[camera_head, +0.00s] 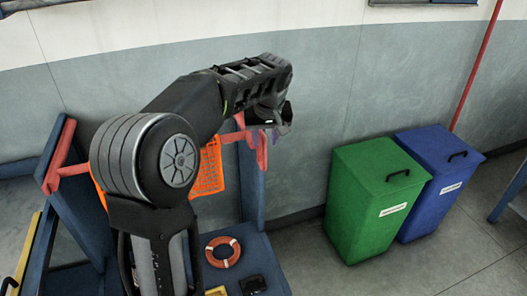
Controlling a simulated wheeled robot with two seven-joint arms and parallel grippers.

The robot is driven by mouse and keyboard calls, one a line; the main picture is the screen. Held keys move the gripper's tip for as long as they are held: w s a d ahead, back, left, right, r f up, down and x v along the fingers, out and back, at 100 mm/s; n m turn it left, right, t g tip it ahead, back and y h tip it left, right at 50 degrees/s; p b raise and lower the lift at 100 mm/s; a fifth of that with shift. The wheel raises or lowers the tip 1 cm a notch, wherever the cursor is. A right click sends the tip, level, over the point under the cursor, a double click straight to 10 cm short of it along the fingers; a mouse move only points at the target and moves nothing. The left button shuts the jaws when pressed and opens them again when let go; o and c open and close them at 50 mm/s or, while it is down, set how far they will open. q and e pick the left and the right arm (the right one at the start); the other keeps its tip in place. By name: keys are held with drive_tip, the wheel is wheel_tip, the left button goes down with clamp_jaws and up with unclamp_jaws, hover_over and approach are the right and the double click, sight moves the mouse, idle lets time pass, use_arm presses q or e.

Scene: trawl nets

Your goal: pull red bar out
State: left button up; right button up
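A red bar (72,170) runs across a blue frame (250,178) on the left, and my arm hides its middle. An orange net (210,168) hangs at the bar, partly behind my arm. My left arm reaches over the frame, and my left gripper (274,116) is at the bar's right end, beside the right blue post. Pinkish-red pieces (261,148) show just below the gripper. The fingers are small and dark, so I cannot tell whether they are closed on the bar. My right gripper is not in view.
A green bin (372,200) and a blue bin (440,185) stand against the wall to the right. An orange-red ring (223,252) lies on the blue surface below the net, near a small black item (252,285). Open floor lies at the lower right.

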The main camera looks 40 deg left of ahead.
sight(264, 153)
use_arm(q)
drive_tip(key=p+x, duration=0.1)
drive_tip(key=x, duration=0.7)
clamp_jaws()
idle(0.3)
idle(1.1)
